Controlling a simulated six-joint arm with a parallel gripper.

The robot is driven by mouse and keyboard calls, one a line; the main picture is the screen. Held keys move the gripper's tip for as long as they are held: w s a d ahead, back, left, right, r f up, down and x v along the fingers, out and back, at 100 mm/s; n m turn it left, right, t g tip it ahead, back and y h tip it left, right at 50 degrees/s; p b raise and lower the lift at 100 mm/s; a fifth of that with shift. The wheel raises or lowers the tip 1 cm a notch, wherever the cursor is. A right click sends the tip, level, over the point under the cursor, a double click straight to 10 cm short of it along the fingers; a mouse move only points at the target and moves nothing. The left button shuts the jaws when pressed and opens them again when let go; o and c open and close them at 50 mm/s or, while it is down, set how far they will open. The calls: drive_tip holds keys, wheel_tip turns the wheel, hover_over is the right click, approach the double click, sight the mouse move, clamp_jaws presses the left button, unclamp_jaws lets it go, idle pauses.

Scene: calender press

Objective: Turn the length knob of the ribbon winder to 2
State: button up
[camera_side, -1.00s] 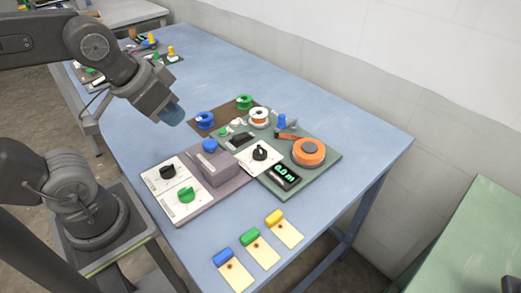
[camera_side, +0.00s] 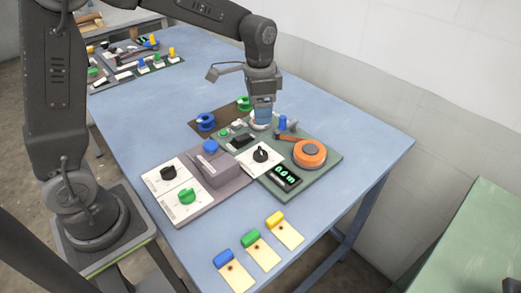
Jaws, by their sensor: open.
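The ribbon winder is a green base plate (camera_side: 318,172) with an orange reel (camera_side: 309,152), a small display (camera_side: 285,176) with green digits that seem to read 0.0 m, and a white dial plate. A black knob (camera_side: 260,155) sits on that dial plate; its scale marks are too small to read. My gripper (camera_side: 262,118) points down behind the knob, over the white spool, which it mostly hides. It is open and apart from the knob.
To the left stands a mauve unit (camera_side: 213,167) with a black knob (camera_side: 168,172) and a green knob (camera_side: 186,196). Blue (camera_side: 205,121) and green (camera_side: 244,103) spools lie behind. Several coloured-top cards (camera_side: 260,250) lie in front. The table's right side is clear.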

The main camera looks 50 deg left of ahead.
sight(261, 150)
wheel_tip(261, 150, down, 14)
drive_tip(key=shift+w+f, duration=0.1)
idle(0.5)
drive_tip(key=shift+c, duration=0.4)
drive_tip(key=c, duration=0.9)
drive_tip(key=shift+o, duration=0.2)
